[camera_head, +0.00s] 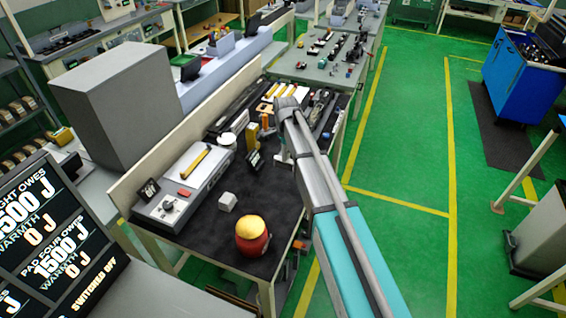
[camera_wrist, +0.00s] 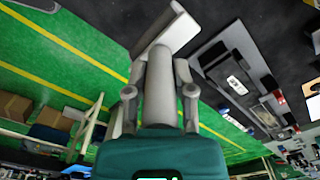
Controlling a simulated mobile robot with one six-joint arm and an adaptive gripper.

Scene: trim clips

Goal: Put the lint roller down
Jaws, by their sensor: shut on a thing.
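In the wrist view my gripper (camera_wrist: 160,68) has a finger on each side of a plain grey cylinder (camera_wrist: 160,92), which I take for the lint roller, and is shut on it. A pale angled piece (camera_wrist: 172,36) shows just beyond the cylinder's end; I cannot tell whether it belongs to the roller. In the head view my arm reaches the right edge of the black-topped bench (camera_head: 205,226), and my wrist hides most of the gripper and the roller. I cannot tell whether the roller touches the bench.
On the bench stand a red pot with a yellow top (camera_head: 252,236), a white cube (camera_head: 228,202), a grey console (camera_head: 184,188), a small dark display (camera_head: 254,161) and a yellow upright item (camera_head: 252,136). Bare black surface lies around the cube. Green floor lies right of the bench.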

